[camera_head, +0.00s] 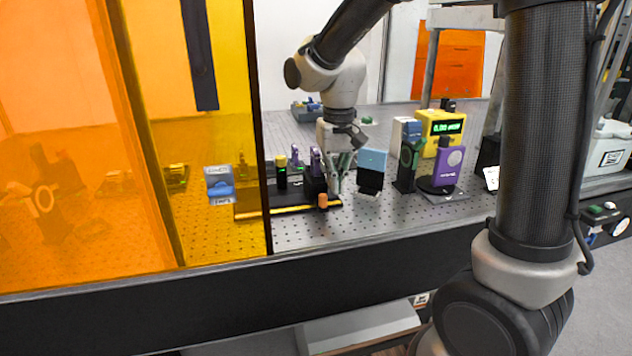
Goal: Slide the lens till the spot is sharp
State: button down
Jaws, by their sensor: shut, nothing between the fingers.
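My gripper (338,183) is shut and empty. It points down at the right end of a dark rail (288,208) on the perforated optical table, just above or beside an orange knob (323,201). I cannot tell whether it touches anything. Small purple (315,162) and black-green mounts (282,172) stand on or behind the rail, left of my gripper. Which of them carries the lens is too small to tell. A light blue and black block (371,171) stands just right of my gripper. No light spot can be made out.
Right of the block stand a dark green mount (408,165), a yellow meter (442,130) with a green display, and a purple round-apertured mount (448,166). An orange transparent panel (70,130) covers the left side. Bare table (390,215) lies in front.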

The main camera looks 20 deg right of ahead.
jog(key=shift+f, duration=0.15)
jog(key=shift+f, duration=0.95)
jog(key=shift+a, duration=3.05)
jog(key=shift+d, duration=0.65)
notch_tip(320, 180, up, 9)
dwell(0.5)
